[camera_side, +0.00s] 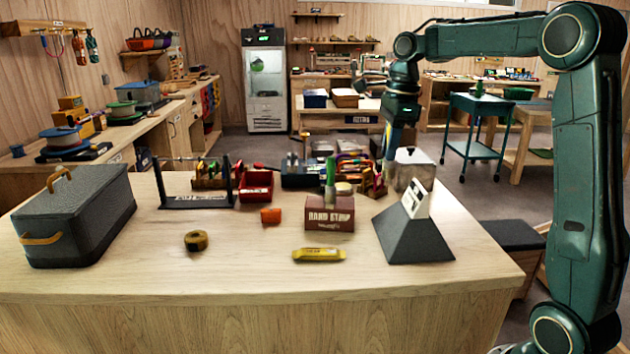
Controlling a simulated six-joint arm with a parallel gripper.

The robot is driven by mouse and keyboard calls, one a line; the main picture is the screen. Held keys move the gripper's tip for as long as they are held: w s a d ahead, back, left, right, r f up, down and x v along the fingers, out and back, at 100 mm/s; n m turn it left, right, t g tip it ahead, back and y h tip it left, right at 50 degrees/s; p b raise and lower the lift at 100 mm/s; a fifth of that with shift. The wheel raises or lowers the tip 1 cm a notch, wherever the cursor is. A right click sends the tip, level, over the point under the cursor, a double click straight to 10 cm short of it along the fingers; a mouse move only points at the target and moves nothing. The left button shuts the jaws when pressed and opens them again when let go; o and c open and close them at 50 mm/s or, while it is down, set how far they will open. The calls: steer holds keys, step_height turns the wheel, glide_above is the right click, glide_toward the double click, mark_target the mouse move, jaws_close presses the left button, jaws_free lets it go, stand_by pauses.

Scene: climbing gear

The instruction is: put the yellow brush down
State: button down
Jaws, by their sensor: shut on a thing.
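My gripper (389,140) points down over the back right of the workbench. It is shut on a narrow upright yellow thing, which appears to be the yellow brush (386,138). The brush shows only as a small strip, with dark and blue parts beside it. Its lower end is hard to make out against the clutter and the metal pot. A separate flat yellow piece with red marks (319,255) lies at the front of the workbench (250,275), well apart from my gripper.
A brown box (330,216) with a green upright piece stands mid-bench. A dark sloped block (412,238) stands right of it, and a metal pot (411,167) behind. A grey case (75,220) fills the left. Bare wood shows along the front.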

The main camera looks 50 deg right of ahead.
steer(key=s+d+f+m, duration=0.1)
steer(key=d+f+m, duration=0.3)
steer(key=d, duration=1.1)
steer(key=s+d+f+m, duration=0.2)
steer(key=d+f, duration=0.4)
steer(key=d, duration=0.8)
steer(key=shift+h, duration=0.4)
steer(key=shift+w+d+f, duration=0.1)
steer(key=shift+f, duration=1.95)
steer(key=shift+w+f, duration=0.1)
steer(key=shift+f, duration=1.95)
steer(key=shift+f, duration=0.1)
steer(key=c, duration=1.3)
jaws_free()
step_height(320, 180, up, 8)
steer(key=shift+s, duration=0.45)
